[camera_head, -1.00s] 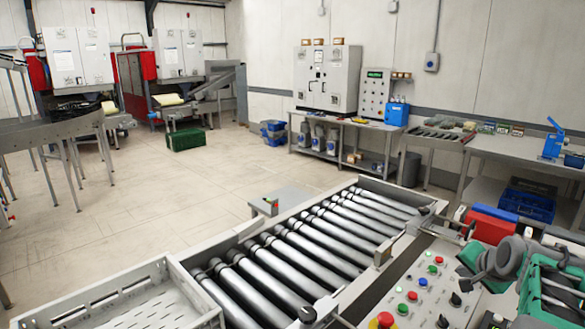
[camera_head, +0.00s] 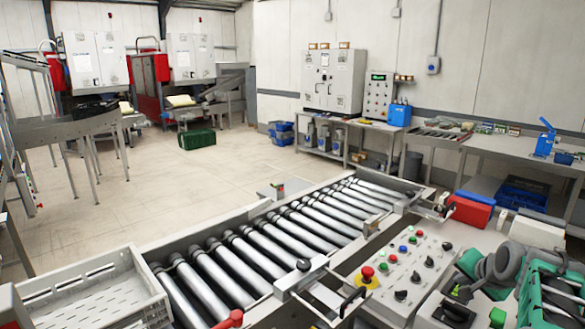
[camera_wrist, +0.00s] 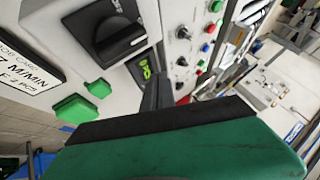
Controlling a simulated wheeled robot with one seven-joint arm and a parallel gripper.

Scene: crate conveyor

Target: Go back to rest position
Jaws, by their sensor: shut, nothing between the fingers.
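My gripper (camera_head: 462,289) is at the lower right of the head view, partly hidden by my green and grey arm. It is low over the control panel (camera_head: 400,262), near a black rotary knob (camera_head: 455,313) and a green button (camera_head: 497,317). The wrist view shows the dark gripper fingers (camera_wrist: 156,95) shut and empty beyond my green housing. The same view shows a large black rotary knob (camera_wrist: 118,36) and green buttons (camera_wrist: 97,88) close by. I cannot tell whether the fingers touch the panel.
A roller conveyor (camera_head: 265,244) runs beside the panel. A pale perforated crate (camera_head: 98,279) is at lower left. A red bin (camera_head: 469,210) sits behind the panel. A workbench (camera_head: 490,146) stands at back right.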

